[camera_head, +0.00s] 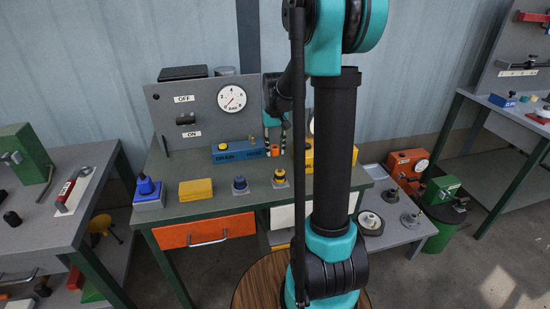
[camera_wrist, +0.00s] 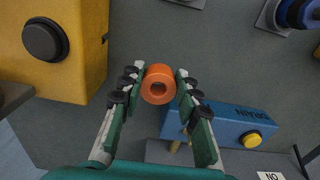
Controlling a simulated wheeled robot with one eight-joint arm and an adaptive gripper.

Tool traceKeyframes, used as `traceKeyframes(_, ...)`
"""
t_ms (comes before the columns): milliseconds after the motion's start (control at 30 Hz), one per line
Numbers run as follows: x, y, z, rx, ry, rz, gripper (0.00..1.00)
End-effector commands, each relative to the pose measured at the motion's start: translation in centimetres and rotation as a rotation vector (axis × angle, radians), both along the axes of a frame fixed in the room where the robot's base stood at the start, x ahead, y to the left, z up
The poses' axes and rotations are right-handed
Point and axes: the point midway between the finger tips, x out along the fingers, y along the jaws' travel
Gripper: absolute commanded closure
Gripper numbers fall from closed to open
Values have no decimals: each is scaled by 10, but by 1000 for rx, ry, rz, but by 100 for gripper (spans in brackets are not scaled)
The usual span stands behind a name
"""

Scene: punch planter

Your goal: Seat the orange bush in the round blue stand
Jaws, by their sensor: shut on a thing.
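The orange bush (camera_wrist: 158,84) is a short ring with a hole, held between the fingertips of my gripper (camera_wrist: 160,86) in the wrist view. In the head view the bush (camera_head: 275,149) shows small at the tips of my gripper (camera_head: 276,146), beside the blue DRAIN box. The round blue stand (camera_head: 240,184) sits on a small grey plate on the bench, in front and to the left of my gripper. It also shows partly, cut off, at the top right of the wrist view (camera_wrist: 300,12). The stand is apart from the bush.
A round yellow stand (camera_head: 280,175) is right of the blue one. The blue DRAIN box (camera_head: 230,153) and a yellow box with a black button (camera_wrist: 62,45) flank my gripper. A gauge panel (camera_head: 213,108) stands behind. A yellow block (camera_head: 196,190) lies left of the blue stand.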

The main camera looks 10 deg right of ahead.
Motion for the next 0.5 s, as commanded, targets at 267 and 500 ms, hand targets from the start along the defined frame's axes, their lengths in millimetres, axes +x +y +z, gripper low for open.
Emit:
traceKeyframes(267, 0, 0, -29, 0, 0, 0, 100)
traceKeyframes(500, 0, 0, -44, 0, 0, 0, 100)
